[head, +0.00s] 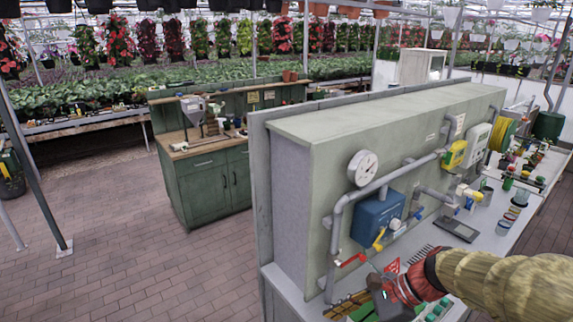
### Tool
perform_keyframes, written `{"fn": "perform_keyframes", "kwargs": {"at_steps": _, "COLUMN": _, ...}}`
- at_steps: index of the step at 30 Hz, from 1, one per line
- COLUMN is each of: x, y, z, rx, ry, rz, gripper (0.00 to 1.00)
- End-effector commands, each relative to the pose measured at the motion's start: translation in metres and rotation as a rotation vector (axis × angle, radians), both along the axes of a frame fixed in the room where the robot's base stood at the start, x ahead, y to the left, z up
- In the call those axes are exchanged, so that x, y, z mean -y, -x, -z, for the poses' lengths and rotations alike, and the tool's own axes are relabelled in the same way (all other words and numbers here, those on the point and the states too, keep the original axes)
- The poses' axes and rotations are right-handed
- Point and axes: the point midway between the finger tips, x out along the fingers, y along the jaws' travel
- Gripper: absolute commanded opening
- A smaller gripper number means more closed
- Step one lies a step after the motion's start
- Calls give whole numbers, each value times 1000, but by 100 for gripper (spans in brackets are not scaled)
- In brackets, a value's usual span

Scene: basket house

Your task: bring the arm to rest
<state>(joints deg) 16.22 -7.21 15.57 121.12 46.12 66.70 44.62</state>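My arm (505,280), in a tan cover with a red wrist section, reaches in from the lower right of the head view. My gripper (386,298) is a small dark and grey shape at its left end, over the front part of the light workbench (475,262). Its fingers are not clear, so I cannot tell whether it is open or shut, or whether it holds anything.
A grey-green panel (318,215) with a gauge (362,168), pipes, a blue box (378,217) and a red valve handle (350,260) stands close behind my gripper. Small items crowd the bench at right. A green cabinet (208,185) stands left; brick floor (95,245) is clear.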

Motion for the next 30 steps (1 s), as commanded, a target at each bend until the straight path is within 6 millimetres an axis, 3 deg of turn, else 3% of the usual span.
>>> {"fn": "perform_keyframes", "kwargs": {"at_steps": 6, "x": 10, "y": 63, "z": 6, "rx": 340, "ry": 341, "rz": -435, "gripper": 37}}
{"fn": "perform_keyframes", "kwargs": {"at_steps": 13, "x": 39, "y": 110, "z": 7, "rx": 650, "ry": 702, "rz": -894, "gripper": 37}}
{"fn": "perform_keyframes", "kwargs": {"at_steps": 21, "x": 65, "y": 131, "z": 0, "rx": 832, "ry": 980, "rz": -1222, "gripper": 37}}
{"fn": "perform_keyframes", "kwargs": {"at_steps": 30, "x": 69, "y": 133, "z": -2, "rx": 848, "ry": 1015, "rz": -1266, "gripper": 37}}
